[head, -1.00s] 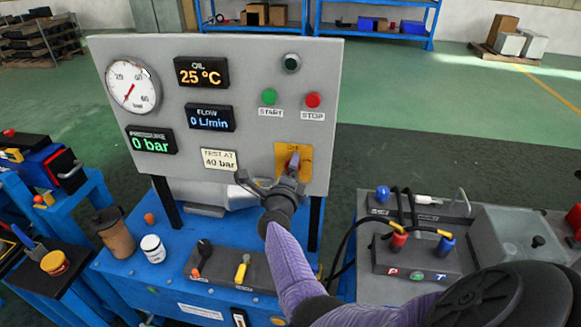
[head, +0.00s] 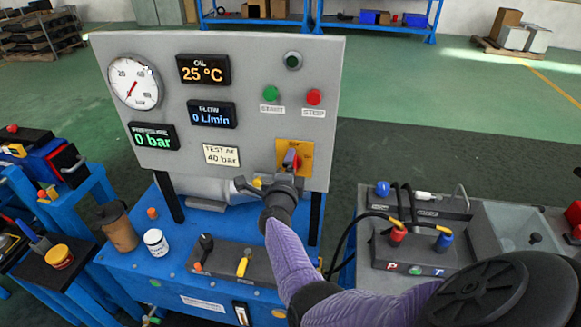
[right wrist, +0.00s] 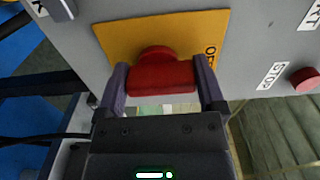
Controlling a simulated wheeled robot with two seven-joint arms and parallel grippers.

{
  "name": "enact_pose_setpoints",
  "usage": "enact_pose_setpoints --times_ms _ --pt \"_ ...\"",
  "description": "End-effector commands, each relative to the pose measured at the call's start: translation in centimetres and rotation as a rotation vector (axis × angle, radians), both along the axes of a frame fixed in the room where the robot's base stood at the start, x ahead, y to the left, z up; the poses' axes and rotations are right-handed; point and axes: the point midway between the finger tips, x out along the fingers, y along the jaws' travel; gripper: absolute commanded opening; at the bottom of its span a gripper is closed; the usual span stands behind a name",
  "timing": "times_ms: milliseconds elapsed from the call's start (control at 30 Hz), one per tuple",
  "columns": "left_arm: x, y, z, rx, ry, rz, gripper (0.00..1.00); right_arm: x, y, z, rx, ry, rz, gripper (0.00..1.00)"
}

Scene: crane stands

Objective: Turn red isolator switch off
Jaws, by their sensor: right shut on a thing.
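The red isolator switch (right wrist: 160,76) is a red knob on a yellow plate (right wrist: 110,38) on the grey panel. In the right wrist view it sits between my right gripper's two fingers (right wrist: 162,84), which are shut on its sides. In the head view the yellow plate (head: 308,150) is at the panel's lower right. My right gripper (head: 287,172) reaches up to it there and hides most of the knob. Part of a label shows at the plate's right edge in the wrist view. My left gripper is not in view.
The panel (head: 250,75) also bears a gauge (head: 134,81), displays, a green START button (head: 271,94) and a red STOP button (head: 314,97). Below, the blue bench holds a brown cup (head: 117,227), a white jar (head: 156,242) and a lever block (head: 225,268). Hoses (head: 345,240) run at the right.

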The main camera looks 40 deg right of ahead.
Motion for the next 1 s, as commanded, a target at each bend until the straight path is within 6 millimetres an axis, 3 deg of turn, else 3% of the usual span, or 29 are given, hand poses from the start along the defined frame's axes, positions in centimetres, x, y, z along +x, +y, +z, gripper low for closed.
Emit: enact_pose_setpoints --times_ms 167,200,233,467,700,833,1000 --pt "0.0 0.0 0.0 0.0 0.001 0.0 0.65 0.0 0.0 -0.1 -0.001 0.003 0.001 0.29" --pt "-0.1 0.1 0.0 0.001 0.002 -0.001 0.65 0.0 0.0 -0.1 -0.001 0.003 0.001 0.97" --pt "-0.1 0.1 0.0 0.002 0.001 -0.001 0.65 0.0 0.0 -0.1 -0.001 0.003 0.0 1.0" --pt "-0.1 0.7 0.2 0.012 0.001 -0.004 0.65 -0.1 0.2 0.0 0.0 0.001 0.001 1.0" --pt "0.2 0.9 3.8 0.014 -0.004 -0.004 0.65 -3.5 4.4 0.6 0.001 0.005 0.001 1.0" --pt "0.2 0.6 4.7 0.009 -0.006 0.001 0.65 -5.2 6.5 0.3 0.001 0.005 0.002 1.0" --pt "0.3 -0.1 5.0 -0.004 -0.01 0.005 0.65 -6.2 7.8 0.0 0.001 0.002 0.001 1.0"
